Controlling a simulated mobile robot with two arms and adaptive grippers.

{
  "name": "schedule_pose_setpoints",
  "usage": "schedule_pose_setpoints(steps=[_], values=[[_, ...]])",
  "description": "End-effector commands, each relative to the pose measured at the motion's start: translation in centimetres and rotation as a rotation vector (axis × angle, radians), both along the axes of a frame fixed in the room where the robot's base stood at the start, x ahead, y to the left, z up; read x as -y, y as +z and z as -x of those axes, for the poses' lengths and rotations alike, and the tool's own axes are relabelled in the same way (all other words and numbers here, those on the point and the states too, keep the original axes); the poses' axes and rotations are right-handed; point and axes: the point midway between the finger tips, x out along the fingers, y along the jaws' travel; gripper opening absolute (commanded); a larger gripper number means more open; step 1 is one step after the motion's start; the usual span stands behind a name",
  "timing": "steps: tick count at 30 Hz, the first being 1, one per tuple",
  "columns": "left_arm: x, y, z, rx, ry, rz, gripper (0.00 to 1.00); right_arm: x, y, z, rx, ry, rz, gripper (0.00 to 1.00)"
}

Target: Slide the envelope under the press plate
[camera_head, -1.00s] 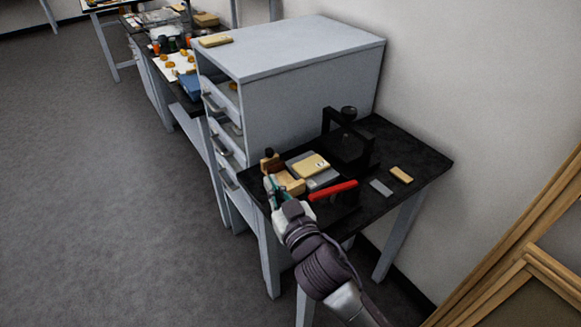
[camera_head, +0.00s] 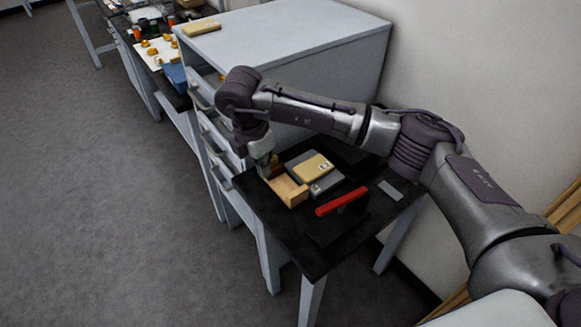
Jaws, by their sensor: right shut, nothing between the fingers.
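A flat tan packet with a small dark mark, which looks like the envelope (camera_head: 313,168), lies on a grey slab (camera_head: 327,183) on the black-topped table. My right gripper (camera_head: 268,172) points down at the table's left end, left of the envelope and apart from it, beside a light wooden block (camera_head: 290,191). Its fingers are small and partly hidden; it is shut and holds nothing. The dark press (camera_head: 345,155) behind the envelope is mostly hidden by my right arm, so its plate cannot be made out. My left gripper is not in view.
A red bar-like handle (camera_head: 341,201) lies in front of the slab. A small grey plate (camera_head: 390,190) lies to the right. A grey drawer cabinet (camera_head: 290,35) stands behind and left. The table's front edge (camera_head: 278,240) is bare.

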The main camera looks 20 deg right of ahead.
Motion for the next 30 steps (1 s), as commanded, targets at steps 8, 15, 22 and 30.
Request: schedule_pose_setpoints(steps=[8, 15, 22, 30], values=[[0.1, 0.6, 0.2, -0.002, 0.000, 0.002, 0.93, 2.6, -0.3, -0.9, 0.024, -0.072, 0.095, 0.00], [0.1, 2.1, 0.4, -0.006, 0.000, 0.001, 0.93, 3.7, -4.9, -1.1, 0.021, -0.071, 0.092, 0.00], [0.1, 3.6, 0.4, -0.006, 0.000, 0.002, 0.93, 5.5, -8.2, -1.9, 0.027, -0.071, 0.092, 0.00], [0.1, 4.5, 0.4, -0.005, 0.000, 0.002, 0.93, 7.9, -8.5, -2.8, 0.026, -0.066, 0.089, 0.00]])
